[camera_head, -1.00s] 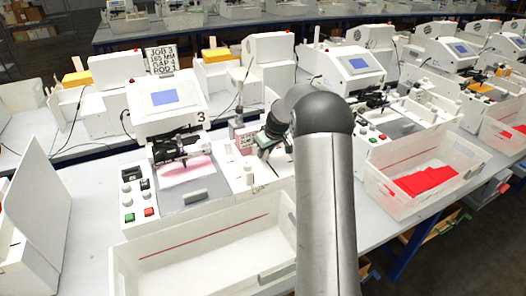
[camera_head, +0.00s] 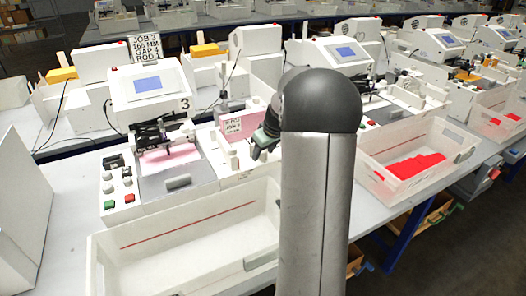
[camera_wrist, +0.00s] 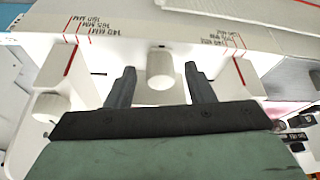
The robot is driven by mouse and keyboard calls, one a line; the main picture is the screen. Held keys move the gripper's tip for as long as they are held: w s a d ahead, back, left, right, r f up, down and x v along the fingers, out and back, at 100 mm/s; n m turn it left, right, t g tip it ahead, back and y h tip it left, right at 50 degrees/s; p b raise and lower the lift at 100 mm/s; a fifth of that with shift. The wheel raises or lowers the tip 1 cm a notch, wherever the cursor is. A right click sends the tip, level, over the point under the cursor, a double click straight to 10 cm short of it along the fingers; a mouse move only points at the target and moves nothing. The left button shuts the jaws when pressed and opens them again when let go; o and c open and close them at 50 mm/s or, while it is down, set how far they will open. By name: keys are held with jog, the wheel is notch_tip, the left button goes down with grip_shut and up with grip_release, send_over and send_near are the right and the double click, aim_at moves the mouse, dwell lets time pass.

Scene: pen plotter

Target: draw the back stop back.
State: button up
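My gripper (camera_wrist: 160,72) is open in the wrist view, its two dark fingers apart. A white round knob (camera_wrist: 160,58) shows between the fingertips, with space on both sides of it. It stands on a white part that seems to be the back stop; I cannot tell its outline for sure. Scales with red lines and MM marks lie left (camera_wrist: 80,38) and right (camera_wrist: 236,50) of it. In the head view my gripper (camera_head: 265,138) is over the white unit right of plotter 3 (camera_head: 155,97), partly hidden by my arm.
A second white knob (camera_wrist: 52,108) is at the left in the wrist view. A white bin (camera_head: 180,240) stands in front of plotter 3. A bin with red sheets (camera_head: 390,180) is to the right. A sign reading JOB 3 (camera_head: 146,48) stands behind the plotter.

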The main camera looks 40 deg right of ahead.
jog(key=b+v, duration=0.1)
jog(key=v, duration=1.6)
jog(key=shift+r+b, duration=0.25)
jog(key=shift+b, duration=0.15)
jog(key=s+a+f+g, duration=0.1)
jog(key=s+a+f, duration=0.25)
jog(key=a, duration=0.65)
jog(key=s+a+f+g, duration=0.15)
jog(key=a+f, duration=0.25)
jog(key=a, duration=0.6)
jog(key=s+a+f+g, duration=0.1)
jog(key=s+a+f, duration=0.4)
jog(key=s, duration=0.3)
jog(key=s+a+f, duration=0.5)
jog(key=s, duration=0.3)
jog(key=shift+a+g, duration=0.35)
